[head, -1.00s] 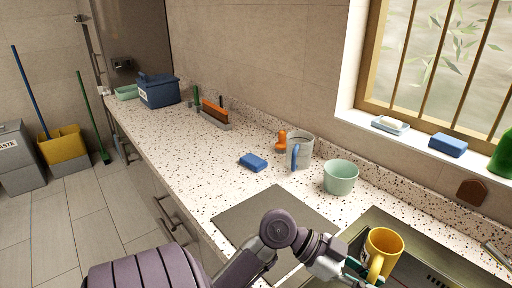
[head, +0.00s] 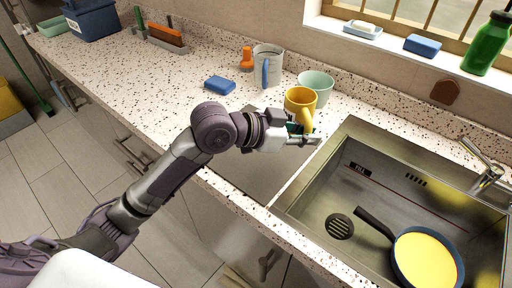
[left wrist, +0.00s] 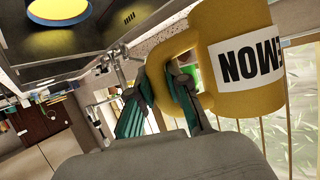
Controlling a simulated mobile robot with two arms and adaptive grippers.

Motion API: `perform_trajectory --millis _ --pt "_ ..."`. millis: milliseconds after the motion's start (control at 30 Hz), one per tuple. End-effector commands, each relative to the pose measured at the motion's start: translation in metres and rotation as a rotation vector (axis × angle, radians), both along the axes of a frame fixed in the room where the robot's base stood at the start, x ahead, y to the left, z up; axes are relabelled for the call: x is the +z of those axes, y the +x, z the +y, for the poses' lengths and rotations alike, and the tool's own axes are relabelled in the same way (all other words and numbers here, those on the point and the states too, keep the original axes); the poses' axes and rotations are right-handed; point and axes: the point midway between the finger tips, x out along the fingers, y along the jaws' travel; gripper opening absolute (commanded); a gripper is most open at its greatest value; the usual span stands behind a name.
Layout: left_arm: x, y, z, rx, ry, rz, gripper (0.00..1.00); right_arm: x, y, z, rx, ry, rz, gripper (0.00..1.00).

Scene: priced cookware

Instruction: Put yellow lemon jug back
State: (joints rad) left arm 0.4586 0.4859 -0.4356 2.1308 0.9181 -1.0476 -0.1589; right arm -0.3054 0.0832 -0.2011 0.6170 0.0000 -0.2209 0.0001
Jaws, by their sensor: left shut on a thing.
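The yellow lemon jug (head: 297,98) is held by its handle in my left gripper (head: 302,130). In the head view it appears near the sink's left rim, in front of the pale green cup. In the left wrist view the jug (left wrist: 232,85) fills the upper right, with a white label reading part of "LEMON". The gripper's green-padded fingers (left wrist: 165,100) are shut at the jug's handle, one showing through the loop. Whether the jug touches the counter is unclear. My right gripper is not in view.
A pale green cup (head: 317,85), a grey jug with a blue handle (head: 268,62), an orange item (head: 247,58) and a blue sponge (head: 220,84) stand on the speckled counter (head: 150,72). The sink (head: 375,185) holds a pan with yellow inside (head: 428,258). The tap (head: 482,165) is at right.

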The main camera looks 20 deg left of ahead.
Motion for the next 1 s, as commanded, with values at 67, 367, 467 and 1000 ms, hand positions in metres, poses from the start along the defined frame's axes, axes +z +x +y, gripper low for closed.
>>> perform_trajectory --millis 67,367,467,1000 --pt "-0.010 0.002 0.015 0.006 0.004 0.007 0.00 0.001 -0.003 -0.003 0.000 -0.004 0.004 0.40" --pt "-0.050 0.011 0.081 0.005 0.002 0.009 0.00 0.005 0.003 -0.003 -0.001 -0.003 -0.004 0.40" --pt "-0.059 0.013 0.097 0.004 0.000 0.006 0.00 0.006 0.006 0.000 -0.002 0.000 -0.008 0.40" --pt "-0.106 0.014 0.110 0.002 0.000 0.002 0.00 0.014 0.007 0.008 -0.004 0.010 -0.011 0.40"
